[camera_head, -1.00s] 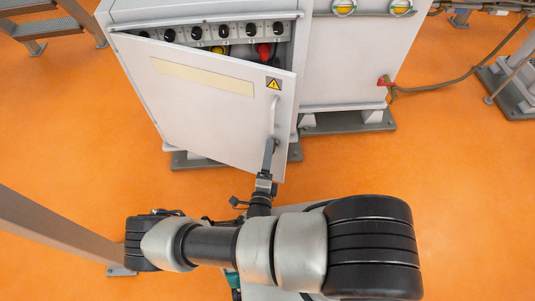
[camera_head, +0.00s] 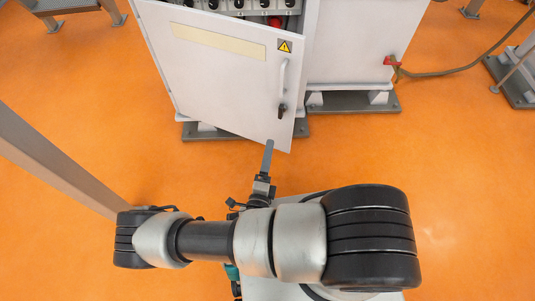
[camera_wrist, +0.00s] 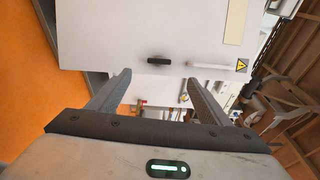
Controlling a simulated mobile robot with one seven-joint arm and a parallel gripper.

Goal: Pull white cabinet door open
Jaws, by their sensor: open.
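The white cabinet door (camera_head: 222,75) stands partly open in the head view, its free edge swung out on the right. A pale vertical handle (camera_head: 284,78) with a dark latch (camera_head: 282,111) at its lower end is on the door near that edge. My gripper (camera_head: 267,148) is below the latch and apart from it. In the wrist view, my gripper (camera_wrist: 157,82) is open and empty, its two grey fingers wide apart. The door (camera_wrist: 140,30), the dark latch (camera_wrist: 159,60) and the handle (camera_wrist: 212,66) show beyond the fingertips.
Inside the cabinet, a row of black knobs (camera_head: 239,5) shows above the door. A grey post (camera_head: 60,160) stands at the left. A hose (camera_head: 455,68) hangs from the cabinet's right side. Orange floor (camera_head: 440,150) is clear at the right.

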